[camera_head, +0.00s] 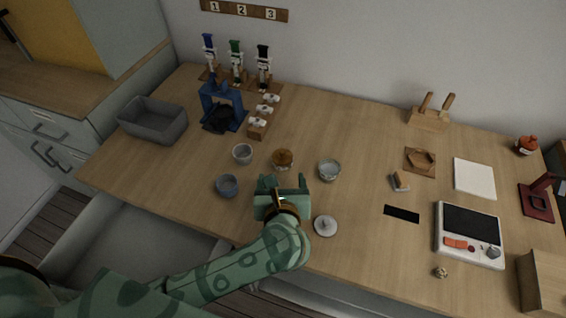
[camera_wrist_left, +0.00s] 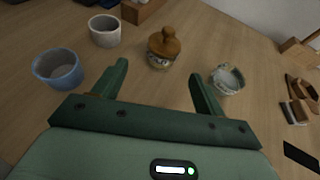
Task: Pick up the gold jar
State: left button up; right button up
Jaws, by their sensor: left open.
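The gold jar (camera_head: 283,159) stands upright on the wooden table, a small jar with a golden-brown knobbed lid. In the left wrist view the jar (camera_wrist_left: 162,50) stands ahead of the fingers, between their lines and apart from both. My left gripper (camera_head: 283,181) is open and empty, just on the near side of the jar. Its two green fingers (camera_wrist_left: 158,82) show spread in the left wrist view. My right gripper is not in view.
A grey cup (camera_head: 243,154) and a blue cup (camera_head: 228,185) stand left of the jar. A glass jar without a lid (camera_head: 329,169) stands right, near one finger. A round lid (camera_head: 325,226) lies right of my wrist. A blue stand (camera_head: 222,103) is behind left.

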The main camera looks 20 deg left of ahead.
aim_at(283, 165)
pick_arm(q)
jog(key=x, duration=0.4)
jog(key=shift+b, duration=0.35)
jog(key=x, duration=0.2)
jog(key=b+x, duration=0.1)
jog(key=x, duration=0.2)
jog(key=shift+w+r, duration=0.15)
jog(key=shift+w, duration=0.25)
jog(key=shift+d, duration=0.1)
jog(key=shift+r, duration=0.1)
jog(key=shift+c, duration=0.3)
jog(key=c, duration=1)
jog(key=shift+c, duration=0.8)
jog(key=shift+r, duration=0.1)
